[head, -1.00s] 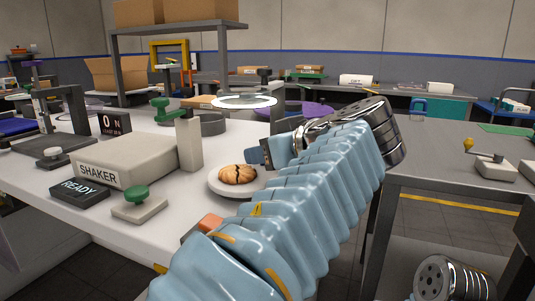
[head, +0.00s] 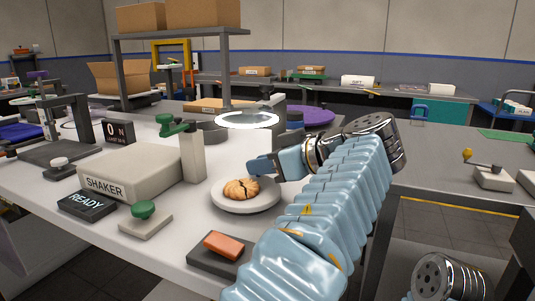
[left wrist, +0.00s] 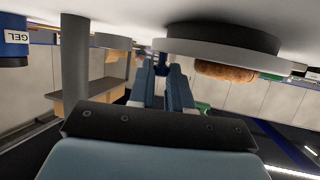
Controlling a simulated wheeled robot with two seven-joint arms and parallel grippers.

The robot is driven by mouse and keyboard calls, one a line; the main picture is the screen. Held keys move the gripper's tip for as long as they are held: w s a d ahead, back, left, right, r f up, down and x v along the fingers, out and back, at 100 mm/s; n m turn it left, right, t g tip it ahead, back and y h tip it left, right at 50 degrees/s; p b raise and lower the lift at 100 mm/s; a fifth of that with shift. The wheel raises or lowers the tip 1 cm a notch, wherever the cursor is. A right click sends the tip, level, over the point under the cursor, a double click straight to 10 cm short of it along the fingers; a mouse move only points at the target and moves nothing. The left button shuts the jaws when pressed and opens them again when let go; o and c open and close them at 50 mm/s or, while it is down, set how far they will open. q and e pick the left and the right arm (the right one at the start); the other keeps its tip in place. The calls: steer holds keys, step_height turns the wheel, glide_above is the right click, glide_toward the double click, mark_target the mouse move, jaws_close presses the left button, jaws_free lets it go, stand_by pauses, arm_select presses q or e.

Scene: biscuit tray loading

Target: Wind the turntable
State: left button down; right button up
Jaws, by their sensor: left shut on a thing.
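The turntable is a round white disc (head: 262,204) near the front edge of the white table, with a cracked brown biscuit (head: 240,190) on it. The left wrist view, upside down, shows the disc (left wrist: 215,50) on a dark base (left wrist: 225,36), and part of the biscuit (left wrist: 226,72). My left gripper (head: 262,168) is at the disc's far right side. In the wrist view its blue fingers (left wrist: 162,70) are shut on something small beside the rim. That held part is mostly hidden between the fingertips. My right gripper is out of view.
A shaker box (head: 135,170), a READY sign (head: 87,204), a green-knobbed block (head: 146,222) and a dark pad with an orange block (head: 223,246) stand left and front. A ring lamp (head: 247,120) is behind. A grey table (head: 450,170) lies across a gap at right.

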arm_select(q)
steer(key=c, duration=1.1)
jaws_free()
steer(key=shift+o, duration=0.2)
steer(key=p+v, duration=0.3)
steer(key=v, duration=0.4)
steer(key=shift+r, duration=0.15)
steer(key=shift+s+d, duration=0.1)
steer(key=shift+d, duration=0.1)
